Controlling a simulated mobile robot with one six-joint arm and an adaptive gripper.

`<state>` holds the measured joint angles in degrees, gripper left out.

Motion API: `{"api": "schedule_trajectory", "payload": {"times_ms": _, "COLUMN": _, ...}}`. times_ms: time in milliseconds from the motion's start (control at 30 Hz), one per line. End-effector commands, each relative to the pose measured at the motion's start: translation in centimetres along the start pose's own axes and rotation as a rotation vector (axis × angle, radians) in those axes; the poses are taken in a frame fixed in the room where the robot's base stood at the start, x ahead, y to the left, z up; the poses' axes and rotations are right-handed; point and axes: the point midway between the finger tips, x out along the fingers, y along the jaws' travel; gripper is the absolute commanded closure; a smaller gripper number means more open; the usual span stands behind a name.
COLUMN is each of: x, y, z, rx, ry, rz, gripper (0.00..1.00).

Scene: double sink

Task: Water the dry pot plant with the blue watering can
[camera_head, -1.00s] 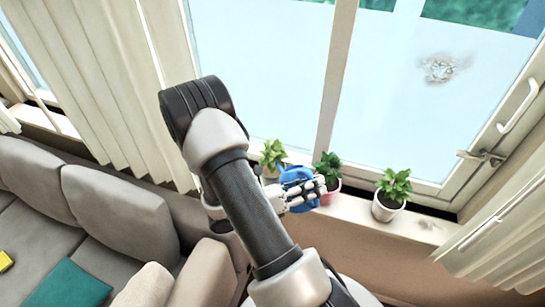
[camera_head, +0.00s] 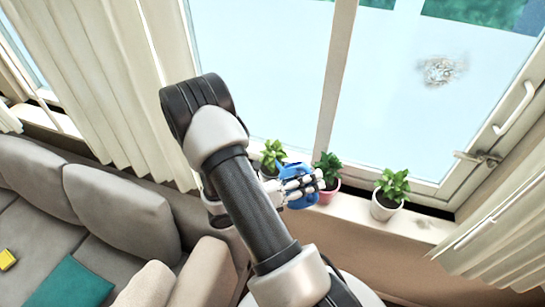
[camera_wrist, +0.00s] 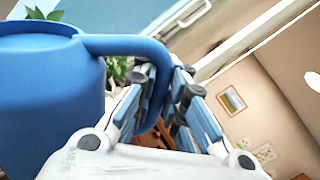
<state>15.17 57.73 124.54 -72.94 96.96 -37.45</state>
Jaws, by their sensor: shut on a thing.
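The blue watering can (camera_head: 301,200) is held over the windowsill among the plants, partly hidden by my gripper (camera_head: 318,183). In the wrist view, my gripper (camera_wrist: 172,100) is shut on the can's handle; the can's body (camera_wrist: 50,100) fills the left side. Three potted plants stand on the sill. The middle plant (camera_head: 327,165) has a pink pot (camera_head: 329,193). The right plant (camera_head: 392,186) has a white pot (camera_head: 385,207). None looks clearly dry.
The window and its frame (camera_head: 335,80) rise right behind the plants. The window handle (camera_head: 478,158) juts out at the right. Curtains (camera_head: 110,90) hang at the left and lower right. A grey sofa (camera_head: 120,210) stands at the left. The sill right of the white pot is free.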

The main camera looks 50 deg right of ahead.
Motion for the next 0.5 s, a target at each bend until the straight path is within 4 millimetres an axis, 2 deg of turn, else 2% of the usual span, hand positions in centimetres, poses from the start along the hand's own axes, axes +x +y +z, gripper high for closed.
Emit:
{"api": "schedule_trajectory", "payload": {"times_ms": 167, "x": 0.1, "y": -0.4, "z": 0.6, "rx": 0.121, "ry": 0.024, "rz": -0.001, "gripper": 1.0}}
{"api": "schedule_trajectory", "payload": {"times_ms": 500, "x": 0.3, "y": -1.6, "z": 2.0, "rx": 0.568, "ry": 0.121, "rz": 0.002, "gripper": 1.0}}
